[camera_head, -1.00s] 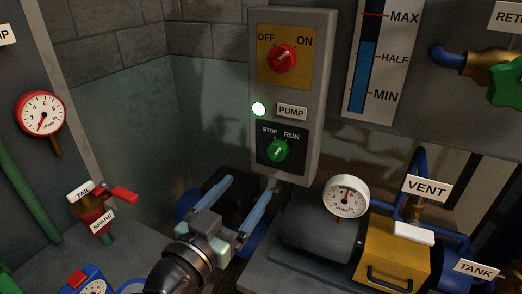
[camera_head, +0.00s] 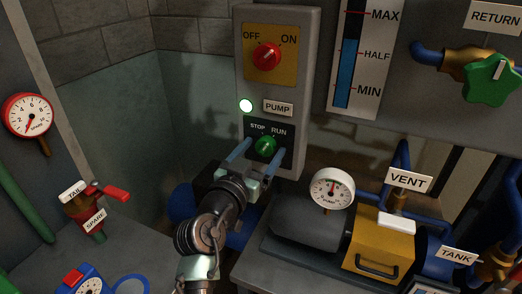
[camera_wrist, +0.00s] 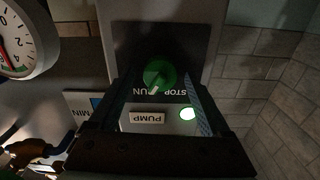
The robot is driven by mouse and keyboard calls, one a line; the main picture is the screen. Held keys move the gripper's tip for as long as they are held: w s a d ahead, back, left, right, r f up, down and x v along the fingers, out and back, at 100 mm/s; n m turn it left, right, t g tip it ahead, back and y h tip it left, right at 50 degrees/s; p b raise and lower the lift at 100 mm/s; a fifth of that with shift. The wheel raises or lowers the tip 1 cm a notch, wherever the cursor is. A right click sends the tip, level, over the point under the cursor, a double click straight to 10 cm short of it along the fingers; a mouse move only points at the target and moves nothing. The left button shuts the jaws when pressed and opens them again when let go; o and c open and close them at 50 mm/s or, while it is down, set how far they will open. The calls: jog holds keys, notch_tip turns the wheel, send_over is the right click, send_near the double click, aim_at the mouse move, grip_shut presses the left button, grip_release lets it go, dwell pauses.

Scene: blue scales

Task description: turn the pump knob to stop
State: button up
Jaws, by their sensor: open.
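The green pump knob (camera_head: 265,146) sits on a dark plate (camera_head: 254,134) marked STOP and RUN, low on the grey control box. Its pale pointer appears turned toward RUN. My gripper (camera_head: 266,149) is open, with its blue fingers on either side of the knob in the head view. In the wrist view, which is upside down, the knob (camera_wrist: 158,76) shows between the two fingers, its pale mark tilted to the RUN side. I cannot tell whether the fingers touch it. The pump lamp (camera_head: 246,106) is lit beside the PUMP label (camera_head: 278,108).
A red OFF/ON knob (camera_head: 266,57) is higher on the same box. A pump gauge (camera_head: 332,188), a grey motor (camera_head: 312,228) and a yellow pump body (camera_head: 380,247) stand to the lower right. A red-handled spare valve (camera_head: 92,205) is at left.

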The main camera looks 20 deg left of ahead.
jog(key=shift+c, duration=0.4)
grip_shut()
jog(key=n, duration=0.5)
jog(key=shift+n+p, duration=0.3)
jog(key=shift+p, duration=0.05)
jog(key=n+p, duration=0.2)
jog(key=n, duration=0.4)
jog(key=shift+a, duration=0.1)
jog(key=shift+f+n, duration=0.1)
jog(key=shift+n, duration=0.2)
jog(key=shift+o, duration=0.4)
grip_release()
